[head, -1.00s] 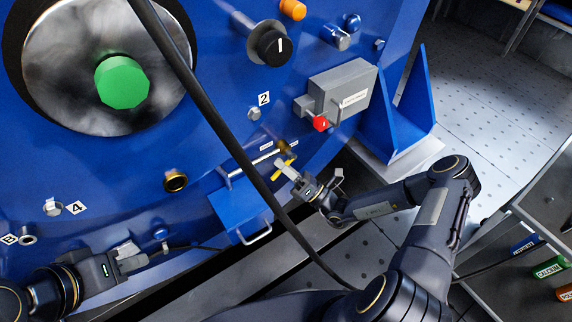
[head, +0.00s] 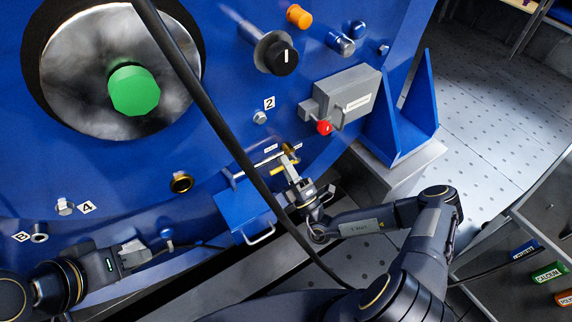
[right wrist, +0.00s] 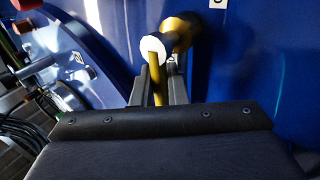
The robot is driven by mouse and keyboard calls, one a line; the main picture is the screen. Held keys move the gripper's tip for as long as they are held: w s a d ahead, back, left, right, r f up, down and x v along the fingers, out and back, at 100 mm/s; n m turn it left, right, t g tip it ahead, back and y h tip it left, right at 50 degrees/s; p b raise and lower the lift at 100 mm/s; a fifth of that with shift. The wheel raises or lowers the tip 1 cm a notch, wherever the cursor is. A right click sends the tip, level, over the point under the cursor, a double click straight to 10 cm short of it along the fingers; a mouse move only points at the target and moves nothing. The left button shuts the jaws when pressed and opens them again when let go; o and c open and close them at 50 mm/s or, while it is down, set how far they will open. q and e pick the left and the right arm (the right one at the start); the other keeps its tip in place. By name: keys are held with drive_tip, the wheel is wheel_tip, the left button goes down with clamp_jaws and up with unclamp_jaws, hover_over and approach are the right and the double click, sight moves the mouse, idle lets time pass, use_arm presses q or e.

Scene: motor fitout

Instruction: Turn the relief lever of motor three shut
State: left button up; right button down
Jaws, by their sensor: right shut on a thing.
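The relief lever (head: 268,164) is a small yellow bar on a brass fitting (head: 289,150), low on the blue motor housing. My right gripper (head: 288,163) is at the lever, shut on it. In the right wrist view the yellow lever (right wrist: 158,85) stands between the two fingers of my right gripper (right wrist: 158,88), below a pale round end and the brass body (right wrist: 182,32). The fingers hide part of the lever. My left gripper (head: 133,252) is at the lower left, away from the lever; its finger gap is too small to judge.
A grey box (head: 348,97) with a red knob (head: 325,127) juts out above right of the lever. A blue bracket (head: 244,212) with a metal handle is at lower left of it. A black cable (head: 205,105) crosses in front of the housing.

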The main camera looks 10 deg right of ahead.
idle(0.4)
drive_tip(key=c, duration=1.5)
unclamp_jaws()
drive_tip(key=v, duration=0.8)
